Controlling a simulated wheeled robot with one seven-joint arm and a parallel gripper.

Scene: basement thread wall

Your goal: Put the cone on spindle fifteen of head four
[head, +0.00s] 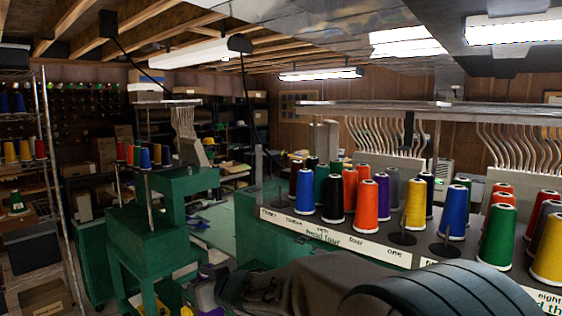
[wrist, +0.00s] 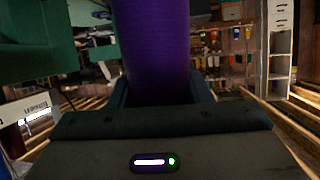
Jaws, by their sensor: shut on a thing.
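My gripper (wrist: 162,94) is shut on a purple cone (wrist: 158,45), which fills the upper middle of the wrist view between the two fingers. In the head view, a bit of purple (head: 207,296) shows beside the end of my arm at the bottom, low in front of the green machine; the rest is hidden. The spindle rack carries several coloured cones and a white label strip (head: 345,241) with handwritten words, including what looks like "head four". Two bare spindle discs show, one near the yellow cone (head: 403,239) and one near the blue cone (head: 445,250). I cannot make out a label for fifteen.
The rack is crowded with cones, such as an orange one (head: 367,207), a black one (head: 334,200) and a green one (head: 498,237). Another green machine (head: 145,235) stands at left, beside a metal shelf (head: 55,200). Some floor shows between the machines.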

